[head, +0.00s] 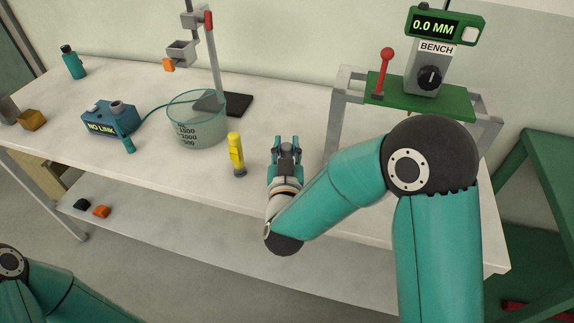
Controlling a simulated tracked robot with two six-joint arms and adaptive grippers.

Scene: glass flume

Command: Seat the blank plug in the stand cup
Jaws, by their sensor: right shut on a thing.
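My right gripper (287,148) is above the front part of the bench. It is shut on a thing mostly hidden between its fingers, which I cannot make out. A grey cup-like holder (180,53) is fixed to the upright stand at the back, with a small orange part beside its lower edge; it looks like the stand cup. I cannot tell for certain which thing is the blank plug. A yellow upright piece with a grey foot (237,155) stands on the bench just left of the right gripper, apart from it. My left gripper is out of view.
A glass beaker (198,125) stands in front of the stand's dark base (238,104). A blue "NO LINK" box (108,120) with a cable is left of it. A green raised platform (420,101) bears a red lever and a "0.0 MM" display. The bench's front edge (190,186) is near.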

